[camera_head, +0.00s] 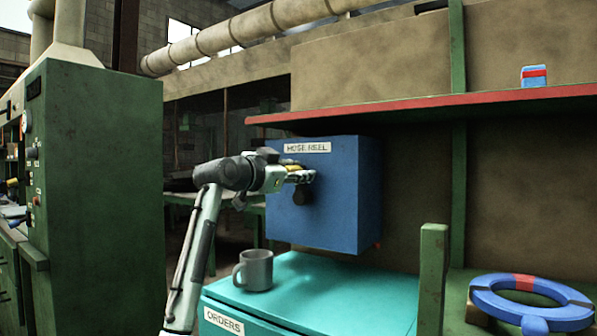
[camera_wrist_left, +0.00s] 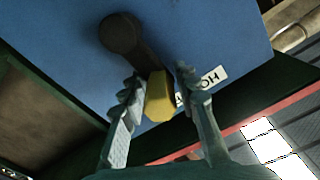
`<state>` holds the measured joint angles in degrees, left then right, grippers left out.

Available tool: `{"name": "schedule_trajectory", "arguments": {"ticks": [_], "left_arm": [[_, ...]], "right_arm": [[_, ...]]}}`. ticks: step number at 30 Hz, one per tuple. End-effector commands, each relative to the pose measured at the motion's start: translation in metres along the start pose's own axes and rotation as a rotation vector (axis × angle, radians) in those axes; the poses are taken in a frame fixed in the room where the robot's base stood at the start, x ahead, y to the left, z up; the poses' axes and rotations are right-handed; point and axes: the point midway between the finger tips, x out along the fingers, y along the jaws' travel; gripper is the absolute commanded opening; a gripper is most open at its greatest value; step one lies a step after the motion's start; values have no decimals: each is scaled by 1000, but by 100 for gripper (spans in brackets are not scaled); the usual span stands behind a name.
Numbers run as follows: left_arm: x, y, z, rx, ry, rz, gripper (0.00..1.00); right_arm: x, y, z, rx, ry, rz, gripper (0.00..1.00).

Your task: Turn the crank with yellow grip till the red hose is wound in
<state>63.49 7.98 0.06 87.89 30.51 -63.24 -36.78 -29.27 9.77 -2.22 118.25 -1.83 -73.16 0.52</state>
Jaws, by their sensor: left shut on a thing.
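The blue hose reel box (camera_head: 345,195) with a "HOSE REEL" label hangs above a teal cabinet. Its dark crank (camera_head: 303,194) is on the front face, and the crank arm (camera_wrist_left: 122,35) shows in the left wrist view. The yellow grip (camera_wrist_left: 159,96) sits between the fingers of my left gripper (camera_wrist_left: 160,100), which is shut on it; in the head view the gripper (camera_head: 300,174) partly hides the grip. A small red bit (camera_head: 377,245), perhaps the hose end, shows at the box's lower right edge. My right gripper is not in view.
A grey mug (camera_head: 255,270) stands on the teal cabinet (camera_head: 330,295) labelled "ORDERS", below my left arm. A red-edged shelf (camera_head: 420,108) runs above the box. A green post (camera_head: 432,280) and a blue ring with a red band (camera_head: 530,303) are at the right.

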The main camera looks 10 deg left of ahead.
Motion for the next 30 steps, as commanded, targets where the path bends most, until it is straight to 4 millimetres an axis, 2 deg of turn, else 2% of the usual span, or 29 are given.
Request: {"name": "schedule_trajectory", "arguments": {"ticks": [3, 4, 7, 15, 19, 23, 30], "left_arm": [[0, -2, 6, 6, -11, -5, 0], [0, -2, 6, 5, -11, -5, 34], [0, -2, 5, 4, -9, -3, 45], [0, -1, 2, 2, -4, -1, 45], [-9, -1, 2, 3, -3, -3, 45], [-31, -2, 2, 5, -3, -4, 45], [-83, -2, 3, 5, -6, -5, 45]], "right_arm": [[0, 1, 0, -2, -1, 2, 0], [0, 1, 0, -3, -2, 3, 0], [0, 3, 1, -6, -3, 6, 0], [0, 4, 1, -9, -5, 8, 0], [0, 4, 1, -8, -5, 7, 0], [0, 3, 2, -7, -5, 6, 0], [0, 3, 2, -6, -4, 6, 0]]}}
